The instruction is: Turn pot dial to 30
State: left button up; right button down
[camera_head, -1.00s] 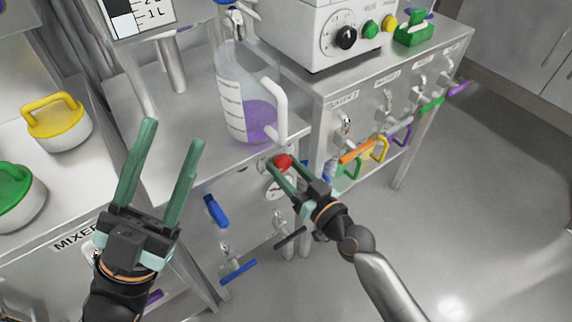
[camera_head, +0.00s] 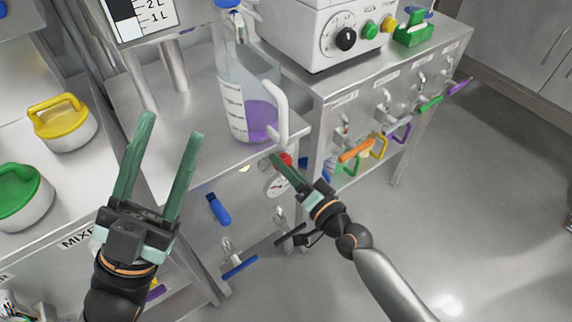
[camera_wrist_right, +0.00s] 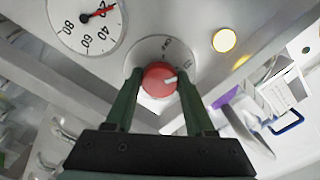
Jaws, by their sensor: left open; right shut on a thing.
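The red pot dial (camera_wrist_right: 159,82) sits on the metal front panel in the right wrist view, its white mark pointing right and slightly up. Its printed scale is too small to read surely. My right gripper (camera_wrist_right: 158,76) has one finger on each side of the dial and is shut on it. In the head view the dial (camera_head: 287,159) is partly hidden behind the fingers of my right gripper (camera_head: 280,162). A round gauge (camera_wrist_right: 88,22) with a red needle is beside the dial. My left gripper (camera_head: 170,140) is open and empty at the left.
A jug with purple liquid (camera_head: 262,119) stands on the bench just above the dial. A lit amber lamp (camera_wrist_right: 224,40) is near the dial. A blue handle (camera_head: 219,209) and several valves stick out of the panel fronts. The floor (camera_head: 470,200) at right is clear.

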dwell(0.6)
jog(key=shift+c, duration=1.3)
grip_release()
jog(key=shift+s+d, duration=0.1)
jog(key=v, duration=1.2)
jog(key=shift+p, duration=0.35)
jog(key=shift+s, duration=0.1)
